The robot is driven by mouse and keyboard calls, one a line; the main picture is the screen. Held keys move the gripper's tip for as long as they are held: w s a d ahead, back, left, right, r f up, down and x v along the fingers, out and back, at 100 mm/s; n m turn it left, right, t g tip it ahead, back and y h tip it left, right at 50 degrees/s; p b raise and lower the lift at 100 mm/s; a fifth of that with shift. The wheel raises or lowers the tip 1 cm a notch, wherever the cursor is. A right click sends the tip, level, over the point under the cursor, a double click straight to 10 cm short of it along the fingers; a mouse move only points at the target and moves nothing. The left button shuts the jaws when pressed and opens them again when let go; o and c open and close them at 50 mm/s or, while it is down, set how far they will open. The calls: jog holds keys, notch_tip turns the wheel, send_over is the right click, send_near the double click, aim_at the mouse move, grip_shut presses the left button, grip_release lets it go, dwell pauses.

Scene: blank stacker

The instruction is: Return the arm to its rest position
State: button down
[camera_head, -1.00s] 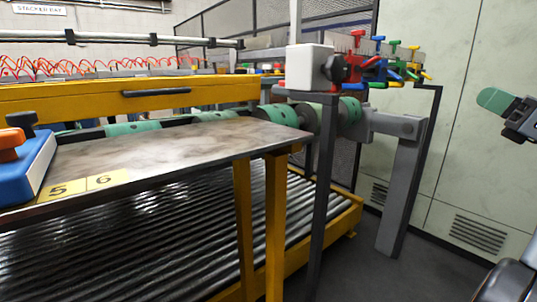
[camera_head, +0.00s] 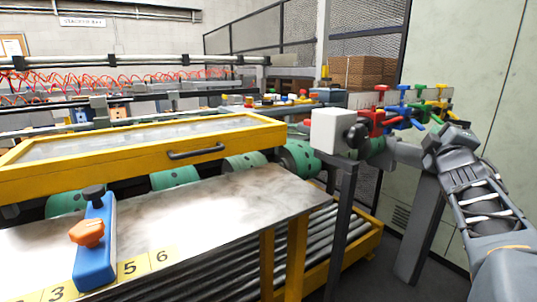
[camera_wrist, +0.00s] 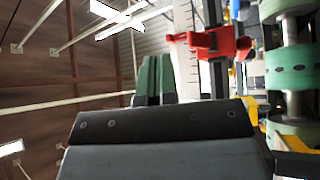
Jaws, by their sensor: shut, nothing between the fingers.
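My arm (camera_head: 485,205) reaches up from the lower right corner in the head view. Its end, with my gripper, is folded near the row of coloured levers; the fingertips are hard to make out there. In the wrist view my gripper (camera_wrist: 156,78) shows two green fingers side by side, shut with nothing between them. A red lever clamp (camera_wrist: 218,45) appears to the right of the fingers, apart from them in the picture. The distance between them cannot be told.
A steel plate (camera_head: 220,210) bears a blue block (camera_head: 95,255) with orange and black knobs. Behind are a yellow-framed guard (camera_head: 165,152) and green rollers (camera_head: 298,160). Red, blue and green levers (camera_head: 400,118) stand beside my arm. A pale cabinet wall (camera_head: 475,70) closes the right.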

jog(key=s+a+f+m+g+y+p, duration=0.1)
jog(key=a+f+m+g+y+p, duration=0.1)
jog(key=a+f+m+g+p, duration=0.55)
jog(key=s+a+f+m+g+y+p, duration=0.1)
jog(key=s+a+f+g+y+p, duration=0.2)
jog(key=s+a, duration=0.5)
jog(key=s+a+f+m+g+y+p, duration=0.1)
jog(key=s+a+f+g+y+p, duration=0.2)
jog(key=s+a+f+g, duration=0.2)
jog(key=s+a+f, duration=0.2)
jog(key=s+a, duration=0.2)
jog(key=shift+f+m, duration=0.35)
